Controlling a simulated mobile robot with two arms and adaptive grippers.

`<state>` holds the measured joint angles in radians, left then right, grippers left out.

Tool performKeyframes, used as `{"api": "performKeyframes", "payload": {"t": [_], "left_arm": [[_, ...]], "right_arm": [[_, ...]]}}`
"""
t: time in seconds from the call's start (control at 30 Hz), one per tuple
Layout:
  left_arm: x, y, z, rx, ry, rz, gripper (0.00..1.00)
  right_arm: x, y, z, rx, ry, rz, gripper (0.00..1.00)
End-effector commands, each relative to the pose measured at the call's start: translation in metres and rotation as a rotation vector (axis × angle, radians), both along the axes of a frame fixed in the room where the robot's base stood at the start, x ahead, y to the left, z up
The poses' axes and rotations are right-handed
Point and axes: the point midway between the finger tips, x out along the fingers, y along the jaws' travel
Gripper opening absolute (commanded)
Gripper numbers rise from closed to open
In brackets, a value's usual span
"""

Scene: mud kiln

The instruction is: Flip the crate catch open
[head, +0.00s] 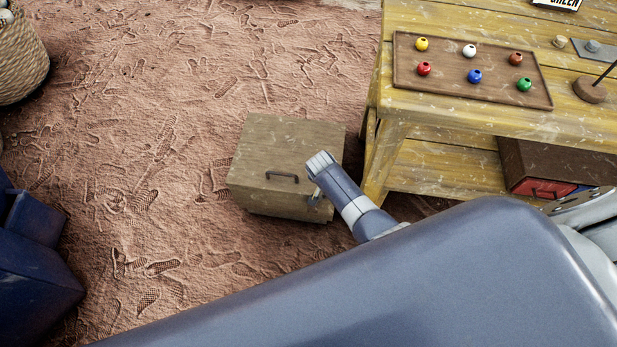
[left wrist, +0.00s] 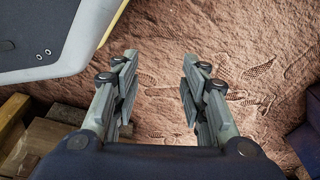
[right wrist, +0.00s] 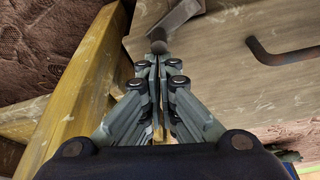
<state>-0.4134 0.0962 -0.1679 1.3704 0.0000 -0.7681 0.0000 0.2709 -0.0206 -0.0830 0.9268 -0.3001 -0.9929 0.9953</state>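The wooden crate (head: 262,150) sits on the sandy floor left of the yellow table, with a dark bar handle (head: 282,176). A grey metal part, apparently the catch (head: 314,197), shows at its right front edge, partly behind my right arm. In the right wrist view, the grey catch (right wrist: 180,18) has a round dark knob end (right wrist: 158,41). My right gripper (right wrist: 155,62) is shut, its tips right at that knob; nothing shows between them, and I cannot tell whether they touch it. My left gripper (left wrist: 160,65) is open and empty above bare floor.
The yellow table (head: 440,125) stands right of the crate, its leg (right wrist: 85,75) close beside my right gripper. A brown tray (head: 500,88) with several coloured beads lies on top. A woven basket (head: 20,60) stands far left. The floor left of the crate is clear.

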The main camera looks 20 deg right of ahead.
Motion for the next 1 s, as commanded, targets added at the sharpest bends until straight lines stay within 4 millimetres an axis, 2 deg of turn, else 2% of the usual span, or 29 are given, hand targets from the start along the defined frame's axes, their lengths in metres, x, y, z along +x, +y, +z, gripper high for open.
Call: {"api": "performKeyframes", "payload": {"t": [0.2, 0.47, 0.8, 1.0], "left_arm": [[-0.003, 0.0, -0.004, 0.001, 0.003, -0.001, 0.4], [-0.003, 0.0, -0.003, 0.001, 0.003, -0.001, 0.4], [0.001, 0.0, 0.0, 0.0, 0.0, -0.001, 0.4], [0.005, -0.001, 0.004, -0.001, -0.005, 0.0, 0.4]], "right_arm": [[-0.008, 0.001, -0.001, 0.004, 0.003, -0.183, 0.0], [-0.007, 0.0, -0.001, 0.002, 0.002, -0.171, 0.0], [-0.005, 0.015, -0.001, 0.005, 0.002, -0.17, 0.0], [-0.005, 0.018, -0.001, 0.006, 0.003, -0.17, 0.0]]}}
